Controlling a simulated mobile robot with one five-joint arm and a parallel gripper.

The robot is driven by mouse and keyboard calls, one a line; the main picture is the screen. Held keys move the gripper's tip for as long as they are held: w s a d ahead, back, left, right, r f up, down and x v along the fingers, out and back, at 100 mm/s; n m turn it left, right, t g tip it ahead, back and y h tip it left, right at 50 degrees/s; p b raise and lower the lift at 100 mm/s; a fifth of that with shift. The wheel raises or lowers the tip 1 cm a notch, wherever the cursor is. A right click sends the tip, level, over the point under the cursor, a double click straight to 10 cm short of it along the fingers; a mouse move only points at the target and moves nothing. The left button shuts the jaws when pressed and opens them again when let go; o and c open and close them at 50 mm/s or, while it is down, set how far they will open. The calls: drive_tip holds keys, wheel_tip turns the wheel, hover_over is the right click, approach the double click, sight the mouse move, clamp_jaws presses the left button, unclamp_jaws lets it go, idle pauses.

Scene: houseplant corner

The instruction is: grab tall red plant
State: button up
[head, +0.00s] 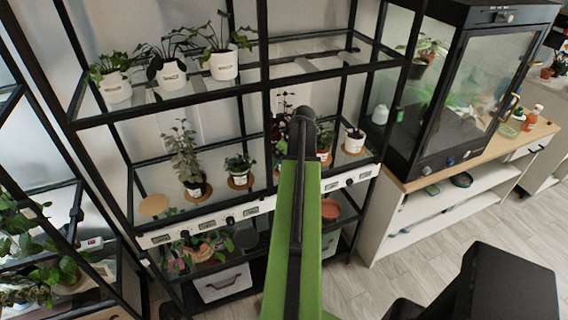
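A tall plant with dark red leaves (283,108) stands on the middle shelf of the black rack, just left of my arm's dark upper joint. The arm covers part of it, and its pot cannot be made out. My green arm rises through the middle of the head view and crosses in front of the rack. My gripper does not show; the arm's far end is hidden or out of sight.
The black rack (264,45) has upright posts and glass shelves. Potted plants stand beside the red one, including a tall grey-green plant (183,155) and a small pot (354,141). A glass cabinet (480,90) stands right. Open floor (415,255) lies at lower right.

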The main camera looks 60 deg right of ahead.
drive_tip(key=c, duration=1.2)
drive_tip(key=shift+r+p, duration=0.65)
drive_tip(key=shift+p, duration=0.05)
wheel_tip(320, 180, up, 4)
drive_tip(key=p, duration=0.3)
drive_tip(key=shift+p, duration=0.4)
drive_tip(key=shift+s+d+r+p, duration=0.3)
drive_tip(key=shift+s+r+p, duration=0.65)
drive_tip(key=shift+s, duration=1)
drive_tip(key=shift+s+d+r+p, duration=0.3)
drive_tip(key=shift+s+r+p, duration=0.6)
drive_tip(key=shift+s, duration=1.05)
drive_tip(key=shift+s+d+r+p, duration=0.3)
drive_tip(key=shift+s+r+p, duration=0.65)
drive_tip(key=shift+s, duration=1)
